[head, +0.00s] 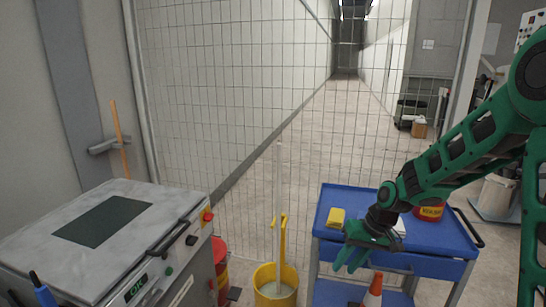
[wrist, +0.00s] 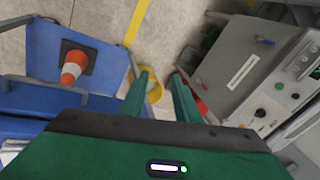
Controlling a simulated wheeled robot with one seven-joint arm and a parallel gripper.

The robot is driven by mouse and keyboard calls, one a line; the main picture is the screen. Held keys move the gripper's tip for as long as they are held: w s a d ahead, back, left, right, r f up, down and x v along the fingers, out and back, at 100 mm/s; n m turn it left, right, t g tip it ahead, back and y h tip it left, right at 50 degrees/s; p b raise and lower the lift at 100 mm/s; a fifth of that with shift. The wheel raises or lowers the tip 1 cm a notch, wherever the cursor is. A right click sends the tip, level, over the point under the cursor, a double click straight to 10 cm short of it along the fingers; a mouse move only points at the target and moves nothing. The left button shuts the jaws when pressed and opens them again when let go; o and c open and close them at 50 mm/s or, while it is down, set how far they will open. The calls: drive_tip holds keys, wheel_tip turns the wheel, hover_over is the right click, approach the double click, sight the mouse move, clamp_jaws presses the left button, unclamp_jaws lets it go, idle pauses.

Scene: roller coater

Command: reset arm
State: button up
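My gripper (head: 349,264) hangs at the front left of the blue cart (head: 330,208), pointing down, with the green arm reaching in from the right. In the wrist view its two green fingers (wrist: 161,78) stand apart with nothing held between them. Beyond the fingertips are the floor and part of a yellow bucket (wrist: 154,92).
The blue cart carries a yellow block (head: 336,217) and a red can (head: 431,212). An orange and white cone (head: 374,291) is low on the cart. The yellow bucket (head: 275,294) stands between the cart and the grey machine (head: 45,226). A mesh fence (head: 235,100) stands behind.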

drive_tip(key=s+d+r+m+h, duration=0.3)
drive_tip(key=s+d+r, duration=0.5)
drive_tip(key=s+d, duration=0.55)
drive_tip(key=s+d+r+m, duration=0.2)
drive_tip(key=s+d, duration=0.1)
drive_tip(key=s, duration=0.6)
drive_tip(key=s+d+r+m+g, duration=0.1)
drive_tip(key=s+d+r+m, duration=0.1)
drive_tip(key=s, duration=0.7)
drive_tip(key=shift+d+h, duration=0.3)
drive_tip(key=shift+d, duration=0.35)
drive_tip(key=shift+w+f+g, duration=0.2)
drive_tip(key=shift+w+g, duration=0.1)
drive_tip(key=shift+w, duration=0.25)
